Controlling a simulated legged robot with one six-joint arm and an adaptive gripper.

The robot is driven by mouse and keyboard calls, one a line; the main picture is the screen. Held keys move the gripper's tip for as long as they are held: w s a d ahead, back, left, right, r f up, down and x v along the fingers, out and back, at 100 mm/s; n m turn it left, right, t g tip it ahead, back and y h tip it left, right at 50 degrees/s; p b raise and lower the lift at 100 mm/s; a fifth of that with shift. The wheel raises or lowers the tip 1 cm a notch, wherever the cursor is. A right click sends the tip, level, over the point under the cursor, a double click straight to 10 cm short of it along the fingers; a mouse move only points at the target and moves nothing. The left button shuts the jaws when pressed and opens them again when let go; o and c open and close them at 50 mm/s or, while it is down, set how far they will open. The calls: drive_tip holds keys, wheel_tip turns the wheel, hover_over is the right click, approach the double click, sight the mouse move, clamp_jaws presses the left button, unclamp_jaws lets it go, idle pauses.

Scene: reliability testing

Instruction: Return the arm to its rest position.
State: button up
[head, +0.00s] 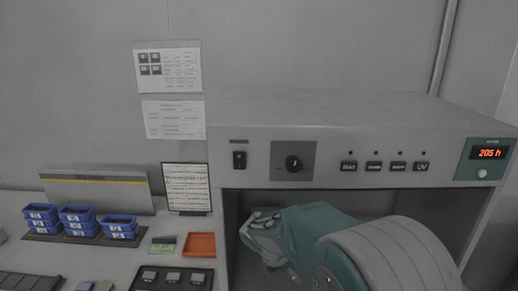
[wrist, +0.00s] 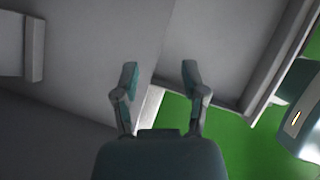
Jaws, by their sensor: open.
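My gripper (wrist: 160,75) is open and empty in the wrist view, its two fingers apart with grey surfaces and a green area beyond them. In the head view my arm reaches up from the lower right, in front of the opening of a grey test cabinet (head: 370,120). My gripper (head: 255,225) is at the left side of that opening; its fingertips are partly hidden there. I cannot tell how far inside the opening it is.
The cabinet front has a dial (head: 294,163), several buttons and a display (head: 489,153) reading 205 h. Left on the bench are stacked blue bins (head: 80,221), an orange tray (head: 199,245), a framed sheet (head: 187,187) and a dark tray (head: 172,279).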

drive_tip(key=s+d+r+m+t+y, duration=0.1)
drive_tip(key=s+d+r+m+y, duration=0.1)
drive_tip(key=s+d+r+m, duration=0.35)
drive_tip(key=s+d+r+m+y, duration=0.1)
drive_tip(key=s+d+r+m, duration=0.1)
drive_tip(key=s+r+m, duration=0.5)
drive_tip(key=s+m+t+y, duration=0.2)
drive_tip(key=s+m, duration=0.7)
drive_tip(key=s, duration=0.3)
drive_tip(key=shift+s+d+r+m, duration=0.15)
drive_tip(key=shift+d+r+m, duration=0.2)
drive_tip(key=shift+d+r, duration=0.1)
drive_tip(key=shift+a, duration=0.1)
